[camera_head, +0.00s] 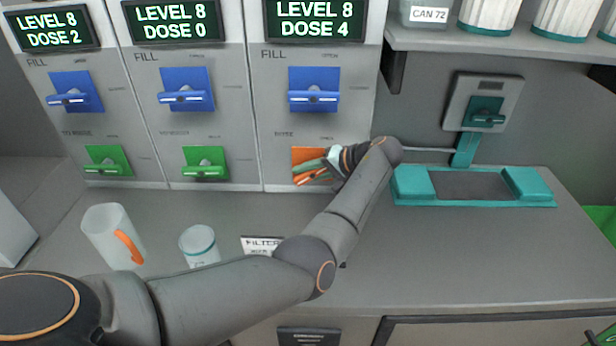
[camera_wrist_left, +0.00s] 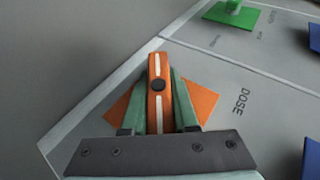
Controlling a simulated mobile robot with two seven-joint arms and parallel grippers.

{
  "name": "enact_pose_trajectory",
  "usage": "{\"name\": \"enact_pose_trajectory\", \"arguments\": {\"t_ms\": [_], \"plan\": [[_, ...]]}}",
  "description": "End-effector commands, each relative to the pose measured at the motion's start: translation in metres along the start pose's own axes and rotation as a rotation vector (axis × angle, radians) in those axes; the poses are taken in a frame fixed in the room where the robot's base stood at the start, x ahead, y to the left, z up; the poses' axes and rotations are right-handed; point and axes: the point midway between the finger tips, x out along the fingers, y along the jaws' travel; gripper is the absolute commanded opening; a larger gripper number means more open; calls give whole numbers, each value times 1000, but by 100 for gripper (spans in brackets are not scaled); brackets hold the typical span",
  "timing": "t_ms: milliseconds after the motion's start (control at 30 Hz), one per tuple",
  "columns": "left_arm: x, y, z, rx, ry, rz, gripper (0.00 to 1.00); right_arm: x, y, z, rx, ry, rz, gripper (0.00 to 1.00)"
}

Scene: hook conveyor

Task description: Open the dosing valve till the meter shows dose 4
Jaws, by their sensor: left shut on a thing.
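The dosing valve is an orange handle on an orange plate (camera_head: 305,156), low on the third panel from the left. In the left wrist view its orange handle (camera_wrist_left: 158,75) with a white stripe lies between my fingers. My left gripper (camera_head: 318,172) is shut on this handle, and the hand partly hides the valve in the head view. The meter (camera_head: 315,20) above that panel reads LEVEL 8, DOSE 4. A small dark and green piece at the bottom right corner of the head view may be my right gripper (camera_head: 600,338).
Two more panels with blue fill handles (camera_head: 186,91) and green lower handles (camera_head: 205,163) stand to the left; their meters read DOSE 2 and DOSE 0. A mug (camera_head: 107,236) and cup (camera_head: 198,245) stand on the counter. A teal-ended tray (camera_head: 410,184) is at right.

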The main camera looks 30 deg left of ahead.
Motion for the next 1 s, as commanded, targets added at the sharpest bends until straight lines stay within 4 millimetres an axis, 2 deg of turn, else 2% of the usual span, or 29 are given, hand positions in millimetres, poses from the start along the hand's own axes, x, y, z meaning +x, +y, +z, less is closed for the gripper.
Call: {"name": "enact_pose_trajectory", "arguments": {"t_ms": [33,400,500,633,833,1000], "plan": [[4,3,0,19,2,-46,0,8,-2,4,-1,4,-7,57],[3,-1,0,140,1,-348,0,42,-25,10,-17,12,-69,57],[2,-3,0,166,1,-413,0,48,-24,12,-23,24,-68,57],[1,-6,-1,194,1,-480,0,52,-18,16,-26,30,-58,57],[-1,-8,-1,224,1,-546,0,53,-15,34,-26,7,-54,57],[-3,-10,-2,235,3,-572,0,53,-13,33,-28,13,-51,57]]}}
